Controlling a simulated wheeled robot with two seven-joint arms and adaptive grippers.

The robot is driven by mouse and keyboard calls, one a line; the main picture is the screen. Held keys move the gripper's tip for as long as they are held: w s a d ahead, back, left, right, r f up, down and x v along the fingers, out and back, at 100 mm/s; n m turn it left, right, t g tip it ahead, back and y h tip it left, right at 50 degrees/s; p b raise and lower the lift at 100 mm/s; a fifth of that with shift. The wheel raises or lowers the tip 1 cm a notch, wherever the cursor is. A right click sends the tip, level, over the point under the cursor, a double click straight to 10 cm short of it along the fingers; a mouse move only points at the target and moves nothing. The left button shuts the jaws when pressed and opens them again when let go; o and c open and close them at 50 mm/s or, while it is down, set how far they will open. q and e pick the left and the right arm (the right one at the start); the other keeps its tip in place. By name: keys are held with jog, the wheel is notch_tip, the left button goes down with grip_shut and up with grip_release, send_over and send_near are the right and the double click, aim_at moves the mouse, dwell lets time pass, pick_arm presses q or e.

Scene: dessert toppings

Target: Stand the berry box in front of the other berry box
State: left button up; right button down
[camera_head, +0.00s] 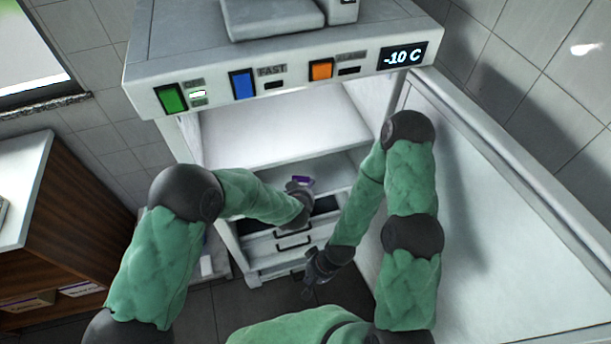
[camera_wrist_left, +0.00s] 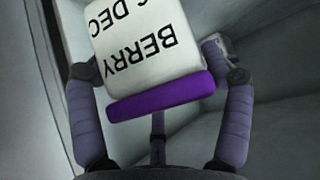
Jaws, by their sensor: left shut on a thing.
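A berry box (camera_wrist_left: 140,50), white with a purple end and upside-down black "BERRY" lettering, is between the fingers of my left gripper (camera_wrist_left: 160,75) in the left wrist view. My left gripper (camera_head: 299,188) is shut on it. In the head view only a small purple part of the box (camera_head: 303,180) shows above the gripper, inside the open freezer. My right gripper (camera_head: 309,286) hangs low in front of the freezer drawers, apart from the box; its finger opening is too small to tell.
The freezer (camera_head: 285,145) is open, with an upper shelf and drawers (camera_head: 290,240) below. Its open door (camera_head: 510,200) stands on the right. A wooden cabinet (camera_head: 75,220) is on the left. My arms hide part of the freezer's inside.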

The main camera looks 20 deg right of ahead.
aim_at(305, 181)
pick_arm(q)
jog(key=w, duration=0.1)
jog(key=w+d, duration=0.1)
jog(key=w, duration=0.1)
jog(key=w+d, duration=0.1)
jog(key=w, duration=0.1)
jog(key=shift+b, duration=0.3)
jog(key=w, duration=0.1)
jog(key=w+d, duration=0.1)
jog(key=w, duration=0.1)
jog(key=shift+w+d+f+b, duration=0.15)
jog(key=shift+w+d+b, duration=0.1)
jog(key=shift+b, duration=0.1)
jog(key=shift+s+f+b, duration=0.15)
jog(key=shift+f+b, duration=0.25)
jog(key=shift+f, duration=0.1)
jog(key=shift+a+f, duration=0.1)
jog(key=shift+f, duration=0.1)
jog(key=o, duration=1.3)
jog(key=shift+s, duration=0.1)
jog(key=shift+o, duration=0.2)
